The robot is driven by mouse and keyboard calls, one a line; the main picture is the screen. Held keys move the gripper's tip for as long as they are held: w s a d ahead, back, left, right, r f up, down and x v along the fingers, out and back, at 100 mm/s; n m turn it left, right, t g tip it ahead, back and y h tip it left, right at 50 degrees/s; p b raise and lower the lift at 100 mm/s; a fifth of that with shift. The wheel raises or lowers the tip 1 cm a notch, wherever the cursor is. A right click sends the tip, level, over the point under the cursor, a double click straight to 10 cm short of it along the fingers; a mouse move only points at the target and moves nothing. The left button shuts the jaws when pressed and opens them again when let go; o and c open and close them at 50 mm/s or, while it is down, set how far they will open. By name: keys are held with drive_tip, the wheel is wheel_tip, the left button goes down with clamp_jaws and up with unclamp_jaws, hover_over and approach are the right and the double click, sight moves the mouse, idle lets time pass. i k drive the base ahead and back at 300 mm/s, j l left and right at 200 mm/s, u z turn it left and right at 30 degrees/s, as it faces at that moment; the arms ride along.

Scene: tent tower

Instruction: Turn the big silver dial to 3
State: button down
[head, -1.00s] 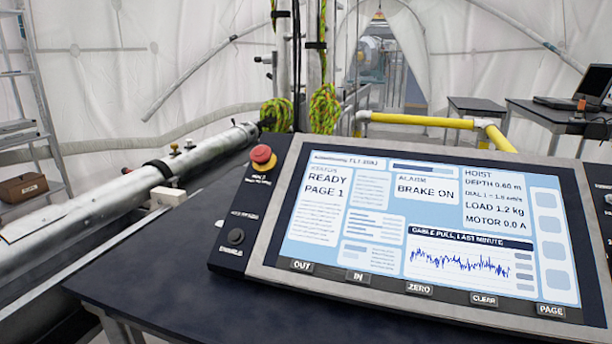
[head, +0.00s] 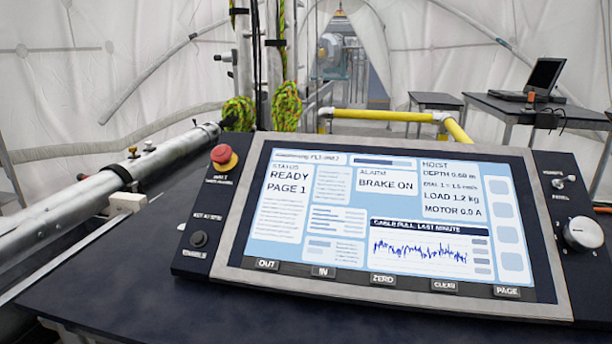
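The big silver dial (head: 583,233) is on the dark right-hand panel of the control console, near the right edge of the head view. It is a round metallic knob. The markings around it are too small to read, so its pointer position cannot be told from the knob itself. The console screen (head: 390,215) has a small line that seems to read "DIAL 1", along with "READY", "PAGE 1" and "BRAKE ON". My gripper is not in view.
A red mushroom button (head: 222,155) and a black knob (head: 199,239) are on the console's left panel. A small toggle switch (head: 564,182) sits above the dial. Labelled keys (head: 383,280) run below the screen. A laptop (head: 535,82) stands on a table behind.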

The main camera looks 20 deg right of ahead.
sight(583, 235)
drive_tip(key=k+j, duration=0.1)
drive_tip(key=k, duration=0.2)
drive_tip(key=k+z, duration=0.1)
drive_tip(key=z, duration=1.5)
drive_tip(key=l+u, duration=0.85)
drive_tip(key=l, duration=0.3)
drive_tip(key=i, duration=0.45)
